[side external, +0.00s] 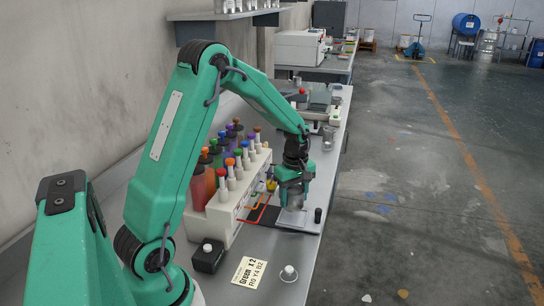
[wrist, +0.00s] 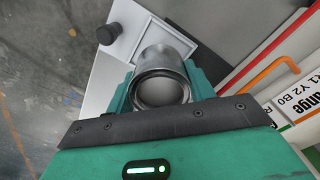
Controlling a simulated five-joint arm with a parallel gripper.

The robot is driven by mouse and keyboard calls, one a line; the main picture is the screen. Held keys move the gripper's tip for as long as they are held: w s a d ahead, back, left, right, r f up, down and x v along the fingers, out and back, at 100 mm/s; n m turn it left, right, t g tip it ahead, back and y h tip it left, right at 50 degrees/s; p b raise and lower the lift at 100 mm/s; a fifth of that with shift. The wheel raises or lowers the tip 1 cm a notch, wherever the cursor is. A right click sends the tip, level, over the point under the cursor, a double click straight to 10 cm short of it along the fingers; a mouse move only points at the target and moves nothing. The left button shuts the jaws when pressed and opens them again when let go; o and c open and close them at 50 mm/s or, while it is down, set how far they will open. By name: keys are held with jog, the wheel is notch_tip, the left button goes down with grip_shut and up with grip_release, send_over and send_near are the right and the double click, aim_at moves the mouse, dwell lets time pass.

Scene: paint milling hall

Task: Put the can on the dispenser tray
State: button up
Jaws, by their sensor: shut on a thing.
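My gripper (side external: 293,192) points down beside the paint dispenser (side external: 238,200). It is shut on a grey metal can (wrist: 160,85), with a teal finger on each side of it in the wrist view. In the side view the can (side external: 291,218) shows under the fingers, over a pale flat plate (side external: 309,220) in front of the dispenser. The plate, seemingly the dispenser tray, shows a square outline (wrist: 130,38) beyond the can in the wrist view. I cannot tell whether the can touches the plate.
A black knob (side external: 318,215) stands at the plate's right edge. Orange tubing (wrist: 270,62) runs close to the can. A black box (side external: 208,258), a label card (side external: 249,273) and a small white-topped item (side external: 289,273) lie on the near bench. Colored bottles (side external: 222,160) line the dispenser.

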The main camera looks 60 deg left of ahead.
aim_at(294, 206)
jog(key=shift+f, duration=2)
jog(key=shift+f, duration=0.1)
jog(key=o, duration=1.1)
jog(key=shift+c, duration=0.2)
notch_tip(294, 206, up, 12)
